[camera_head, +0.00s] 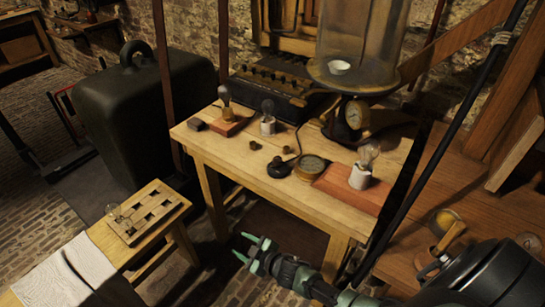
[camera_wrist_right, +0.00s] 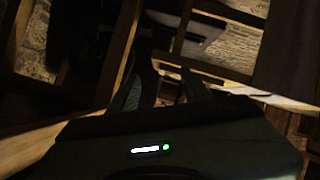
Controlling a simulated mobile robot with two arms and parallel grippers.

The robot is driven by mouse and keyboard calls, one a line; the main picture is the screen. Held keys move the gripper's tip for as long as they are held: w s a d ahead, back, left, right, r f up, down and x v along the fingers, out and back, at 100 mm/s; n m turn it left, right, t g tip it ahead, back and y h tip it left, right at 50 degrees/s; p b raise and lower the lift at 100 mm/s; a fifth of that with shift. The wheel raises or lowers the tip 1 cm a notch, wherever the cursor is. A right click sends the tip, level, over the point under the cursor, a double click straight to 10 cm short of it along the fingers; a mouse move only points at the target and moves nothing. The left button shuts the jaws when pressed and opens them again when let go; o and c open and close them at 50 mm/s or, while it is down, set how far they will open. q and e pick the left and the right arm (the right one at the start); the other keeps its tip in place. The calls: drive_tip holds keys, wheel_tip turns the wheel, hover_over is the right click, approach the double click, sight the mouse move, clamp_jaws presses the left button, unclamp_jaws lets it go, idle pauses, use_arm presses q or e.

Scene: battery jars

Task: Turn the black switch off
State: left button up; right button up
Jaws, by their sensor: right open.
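A small round black switch (camera_head: 279,168) sits on the wooden table (camera_head: 232,152), left of a brass-rimmed dial (camera_head: 311,167). A thin lever or wire rises from it; its setting is too small to tell. My right gripper (camera_head: 244,247) is low in front of the table, below the tabletop and well apart from the switch. Its green fingers are open and empty. They also show, dark, in the right wrist view (camera_wrist_right: 160,90), where I cannot make out the switch. My left gripper is not in view.
Bulbs on bases (camera_head: 225,115) and a white socket with a bulb (camera_head: 361,175) stand around the switch. A glass bell jar (camera_head: 362,35) stands at the back right. A lower bench (camera_head: 95,238) with a slotted wooden block (camera_head: 148,210) is at left.

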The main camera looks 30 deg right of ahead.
drive_tip(key=w+a+r+n+t+y, duration=0.1)
drive_tip(key=w+a+r+n+y, duration=0.3)
drive_tip(key=r, duration=0.6)
drive_tip(key=w+a+r+n+t+y, duration=0.15)
drive_tip(key=w+a+r, duration=0.35)
drive_tip(key=r, duration=0.5)
wheel_tip(320, 180, up, 15)
drive_tip(key=n+g+h+b, duration=0.2)
drive_tip(key=n+g+h, duration=0.7)
drive_tip(key=n+g, duration=0.45)
hover_over(278, 158)
drive_tip(key=shift+w+a+r+m+g+y, duration=0.15)
drive_tip(key=shift+m+g, duration=0.1)
drive_tip(key=shift+m, duration=0.25)
drive_tip(key=shift+s+a+f+m+g+y, duration=0.15)
drive_tip(key=shift+m+g, duration=0.1)
drive_tip(key=shift+m, duration=0.25)
drive_tip(key=shift+d, duration=0.35)
drive_tip(key=shift+f+p, duration=0.4)
drive_tip(key=shift+f, duration=3.2)
